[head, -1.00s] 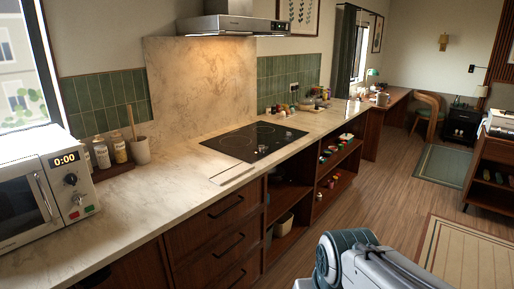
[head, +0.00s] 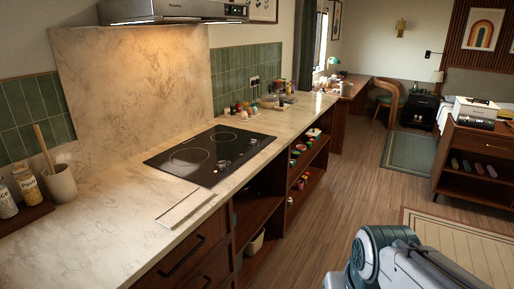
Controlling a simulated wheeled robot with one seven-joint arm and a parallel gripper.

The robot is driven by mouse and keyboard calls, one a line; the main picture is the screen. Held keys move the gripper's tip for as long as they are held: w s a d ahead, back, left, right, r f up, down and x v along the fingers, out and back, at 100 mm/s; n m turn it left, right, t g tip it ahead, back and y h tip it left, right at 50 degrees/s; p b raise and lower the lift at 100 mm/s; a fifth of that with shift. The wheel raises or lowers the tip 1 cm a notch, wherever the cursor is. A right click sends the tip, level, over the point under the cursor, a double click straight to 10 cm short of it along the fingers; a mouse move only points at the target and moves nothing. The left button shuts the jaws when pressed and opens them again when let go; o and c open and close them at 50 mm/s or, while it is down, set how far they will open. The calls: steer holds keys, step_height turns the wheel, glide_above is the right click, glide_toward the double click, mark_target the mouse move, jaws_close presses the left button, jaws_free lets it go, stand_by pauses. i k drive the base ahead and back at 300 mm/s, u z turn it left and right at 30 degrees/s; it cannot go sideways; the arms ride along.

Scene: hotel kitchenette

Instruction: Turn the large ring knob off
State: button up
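The black cooktop (head: 208,155) is set into the marble counter left of centre, with pale ring outlines marking its burners. Small bright and reddish spots (head: 223,163) show near its front right part; they are too small to tell as knobs or lights. I cannot make out a large ring knob or its setting. My arm shows at the lower right, over the floor and apart from the cooktop. My gripper is outside the picture.
A pale flat strip (head: 187,208) lies at the counter's front edge by the cooktop. A range hood (head: 175,10) hangs above. Jars and a utensil crock (head: 60,184) stand at left. Open shelves (head: 305,170) are under the counter. The wooden floor (head: 340,200) has free room.

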mark_target(222, 165)
steer(key=u, duration=0.25)
steer(key=i, duration=1.35)
steer(key=u, duration=0.65)
